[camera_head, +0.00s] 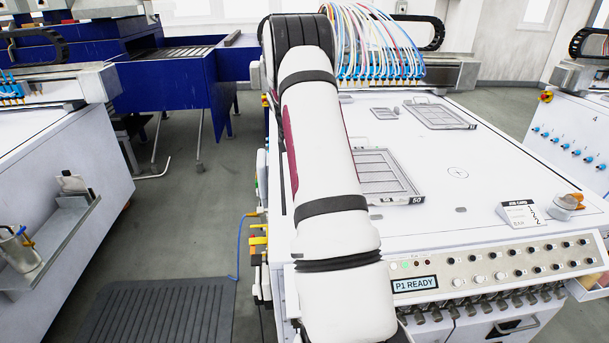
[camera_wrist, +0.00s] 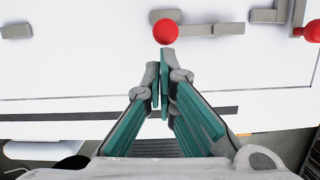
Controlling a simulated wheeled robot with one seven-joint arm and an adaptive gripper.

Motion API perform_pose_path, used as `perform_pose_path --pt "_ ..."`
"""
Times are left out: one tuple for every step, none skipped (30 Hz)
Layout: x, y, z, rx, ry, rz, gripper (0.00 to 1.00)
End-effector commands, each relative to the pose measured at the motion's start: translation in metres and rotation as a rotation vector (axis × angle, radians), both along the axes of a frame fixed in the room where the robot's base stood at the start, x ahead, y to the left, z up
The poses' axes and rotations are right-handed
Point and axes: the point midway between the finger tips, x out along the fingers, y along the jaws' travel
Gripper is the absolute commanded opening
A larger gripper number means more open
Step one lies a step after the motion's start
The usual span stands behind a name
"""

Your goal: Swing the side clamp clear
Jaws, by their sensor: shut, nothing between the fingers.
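In the wrist view a red ball knob (camera_wrist: 165,32) sits at the end of a grey clamp bar (camera_wrist: 207,30) on the white table top. A second red knob (camera_wrist: 312,31) is at the right edge, beside another grey clamp (camera_wrist: 278,14). I cannot tell which one is the side clamp. My gripper (camera_wrist: 161,66) has teal fingers that are shut and empty. Its tips lie just below the first knob in the picture; I cannot tell whether they touch it. In the head view my arm hides the gripper, and I cannot make out the clamps.
A grey block (camera_wrist: 17,31) lies at the left of the wrist view. In the head view the white machine table (camera_head: 490,170) carries a grey framed plate (camera_head: 387,175), another plate (camera_head: 440,113), a job card (camera_head: 520,213) and a front button panel (camera_head: 490,268). Coloured hoses (camera_head: 375,45) stand behind.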

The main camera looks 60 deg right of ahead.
Motion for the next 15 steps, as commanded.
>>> perform_pose_path --pt "0.002 0.001 0.008 -0.002 -0.003 0.001 0.0" --pt "0.004 0.001 0.012 -0.003 -0.004 0.001 0.0" --pt "0.005 0.002 0.019 -0.004 -0.004 0.001 0.0" --pt "0.006 0.003 0.025 -0.003 -0.004 0.001 0.0" --pt "0.007 0.004 0.03 -0.004 -0.004 0.001 0.0" --pt "0.009 0.005 0.039 -0.003 -0.004 0.001 0.0" --pt "0.01 0.006 0.045 -0.005 -0.005 0.001 0.0" --pt "0.011 0.007 0.051 -0.004 -0.004 0.0 0.0" --pt "0.013 0.008 0.059 -0.004 -0.004 0.0 0.0" --pt "0.014 0.009 0.065 -0.003 -0.004 0.0 0.0" --pt "0.015 0.01 0.071 -0.004 -0.004 0.0 0.0" --pt "0.016 0.011 0.077 -0.003 -0.004 0.001 0.0" --pt "0.017 0.012 0.082 -0.002 -0.003 0.001 0.0" --pt "0.018 0.013 0.086 -0.002 -0.003 0.001 0.0" --pt "0.019 0.014 0.092 -0.002 -0.003 0.001 0.0"
